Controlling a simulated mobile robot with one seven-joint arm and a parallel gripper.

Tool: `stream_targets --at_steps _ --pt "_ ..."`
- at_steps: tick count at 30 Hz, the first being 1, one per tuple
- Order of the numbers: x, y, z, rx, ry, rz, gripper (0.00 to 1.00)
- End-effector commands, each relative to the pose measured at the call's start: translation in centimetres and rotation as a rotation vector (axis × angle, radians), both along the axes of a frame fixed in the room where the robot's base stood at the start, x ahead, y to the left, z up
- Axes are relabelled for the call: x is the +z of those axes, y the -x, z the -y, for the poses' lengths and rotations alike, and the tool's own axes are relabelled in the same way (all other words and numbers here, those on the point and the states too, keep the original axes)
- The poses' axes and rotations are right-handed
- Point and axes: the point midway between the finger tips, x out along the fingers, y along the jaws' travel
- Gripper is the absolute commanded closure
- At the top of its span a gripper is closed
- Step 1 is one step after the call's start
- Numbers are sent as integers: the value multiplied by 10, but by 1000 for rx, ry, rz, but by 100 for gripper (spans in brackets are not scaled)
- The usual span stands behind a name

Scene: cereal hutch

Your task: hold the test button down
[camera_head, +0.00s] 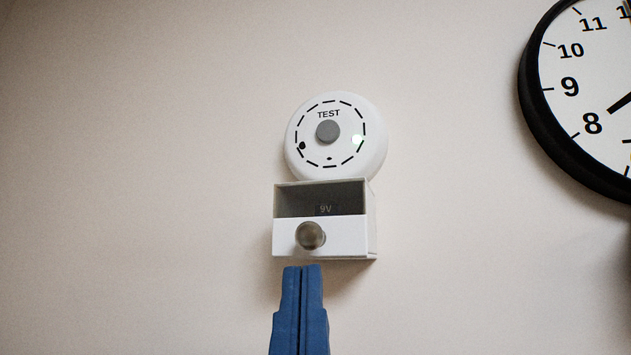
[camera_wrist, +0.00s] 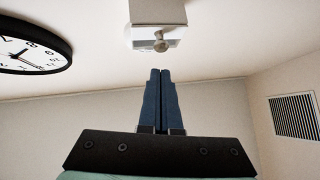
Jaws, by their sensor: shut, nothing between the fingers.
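A round white alarm (camera_head: 371,155) is mounted on the wall, with a grey test button (camera_head: 327,131) at its middle under the word TEST. A small green light glows to the right of the button. Below the alarm is a white box (camera_head: 347,238) with a knob (camera_head: 310,236) on its front and a dark upper opening marked 9V. My gripper (camera_head: 302,268) is shut and empty, its blue fingers just below the box in the picture. In the wrist view the fingers (camera_wrist: 160,72) point toward the box (camera_wrist: 157,12) and its knob (camera_wrist: 161,46). The button is hidden there.
A black-rimmed wall clock (camera_head: 534,105) is at the upper right of the head view, and at the left of the wrist view (camera_wrist: 67,48). A slatted vent (camera_wrist: 294,117) is at the right of the wrist view. The wall left of the alarm is bare.

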Motion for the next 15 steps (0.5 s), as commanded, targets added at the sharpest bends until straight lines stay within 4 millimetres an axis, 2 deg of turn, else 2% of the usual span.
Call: stream_targets --at_steps 1,6,12,15 --pt "30 -1 -2 -56 50 -2 100" --pt "89 -6 -6 -317 271 -21 100" --pt "140 -11 -10 -587 506 -47 100" --pt "155 -12 -11 -678 584 -56 100"
